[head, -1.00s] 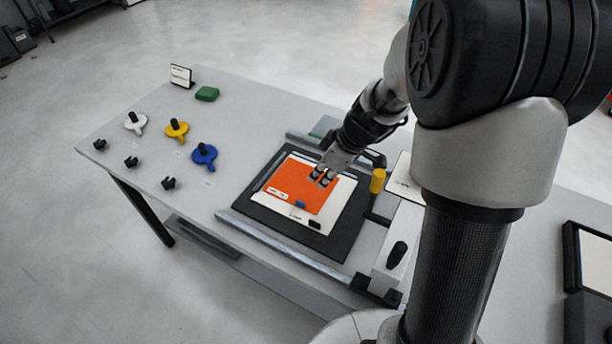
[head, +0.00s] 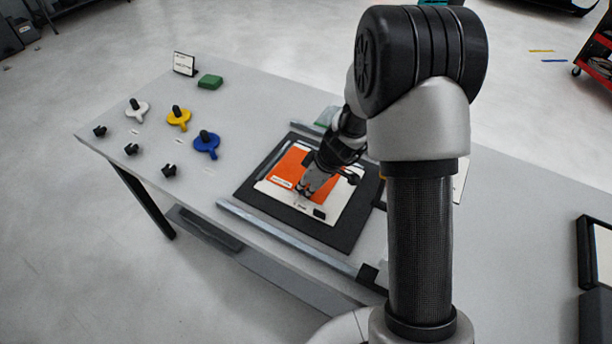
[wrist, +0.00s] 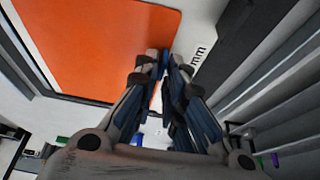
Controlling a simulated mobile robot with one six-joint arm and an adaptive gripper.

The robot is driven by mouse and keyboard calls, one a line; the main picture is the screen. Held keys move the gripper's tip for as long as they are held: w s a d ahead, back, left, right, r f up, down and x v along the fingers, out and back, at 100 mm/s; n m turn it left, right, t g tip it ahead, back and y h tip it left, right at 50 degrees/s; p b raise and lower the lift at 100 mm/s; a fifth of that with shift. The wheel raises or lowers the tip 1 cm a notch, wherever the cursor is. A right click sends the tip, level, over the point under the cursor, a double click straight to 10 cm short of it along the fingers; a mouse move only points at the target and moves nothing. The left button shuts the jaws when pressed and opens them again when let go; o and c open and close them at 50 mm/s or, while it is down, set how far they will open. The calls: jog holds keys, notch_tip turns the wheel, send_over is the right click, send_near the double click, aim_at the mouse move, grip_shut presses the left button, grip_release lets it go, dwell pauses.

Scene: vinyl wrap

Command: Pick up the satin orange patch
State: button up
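The satin orange patch (head: 288,163) lies on a cream sheet over a black mat on the bench. It fills the upper left of the wrist view (wrist: 90,45). My gripper (head: 304,190) points down at the patch's near edge in the head view and covers part of it. In the wrist view my fingertips (wrist: 166,62) are close together beside the patch's edge. Whether they touch each other or pinch something between them is unclear. The patch's small blue tab is hidden in both views.
Metal rails (head: 285,238) flank the black mat (head: 258,202). Blue (head: 206,145), yellow (head: 179,120) and white (head: 137,109) handled tools, several small black clips and a green block (head: 210,82) stand to the left. Bench surface between them and the mat is clear.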

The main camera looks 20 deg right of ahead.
jog(key=shift+f, duration=0.1)
grip_shut()
